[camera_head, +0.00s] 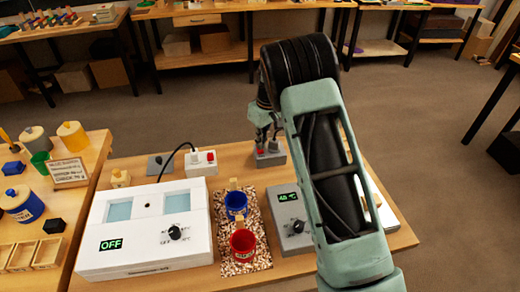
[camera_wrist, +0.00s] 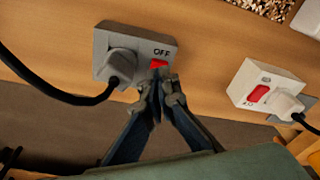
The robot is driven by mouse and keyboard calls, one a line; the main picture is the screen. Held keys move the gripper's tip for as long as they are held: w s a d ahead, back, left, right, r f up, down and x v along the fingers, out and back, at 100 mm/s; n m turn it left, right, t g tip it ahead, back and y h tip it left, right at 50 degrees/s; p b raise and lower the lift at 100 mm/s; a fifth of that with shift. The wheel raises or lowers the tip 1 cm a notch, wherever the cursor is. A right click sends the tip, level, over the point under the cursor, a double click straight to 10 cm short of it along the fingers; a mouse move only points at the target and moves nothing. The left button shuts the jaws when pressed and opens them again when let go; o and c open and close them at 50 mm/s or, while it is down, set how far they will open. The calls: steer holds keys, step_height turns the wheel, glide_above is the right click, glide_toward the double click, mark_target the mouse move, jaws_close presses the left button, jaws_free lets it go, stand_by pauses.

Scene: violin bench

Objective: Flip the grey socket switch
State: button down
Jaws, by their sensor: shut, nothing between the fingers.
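The grey socket (camera_wrist: 112,48) lies on the wooden bench in the wrist view, with a grey plug and black cable in its left part. Its red switch (camera_wrist: 158,63) sits on the right part, below a label reading OFF. My gripper (camera_wrist: 160,82) is shut and empty, its fingertips right at the lower edge of the socket by the red switch. I cannot tell whether they touch the switch. In the head view the grey socket (camera_head: 270,158) is at the bench's far edge, partly hidden by my gripper (camera_head: 264,140).
A white socket (camera_wrist: 262,88) with a red switch and white plug stands to the right in the wrist view. In the head view, a white device (camera_head: 140,262) reading OFF, blue (camera_head: 236,204) and red (camera_head: 243,245) pots and a grey control box (camera_head: 288,208) occupy the bench.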

mark_target(261, 152)
steer(key=shift+f+b, duration=0.7)
steer(key=shift+f, duration=0.3)
stand_by(0.8)
steer(key=shift+r+p, duration=1.8)
steer(key=shift+r, duration=1.75)
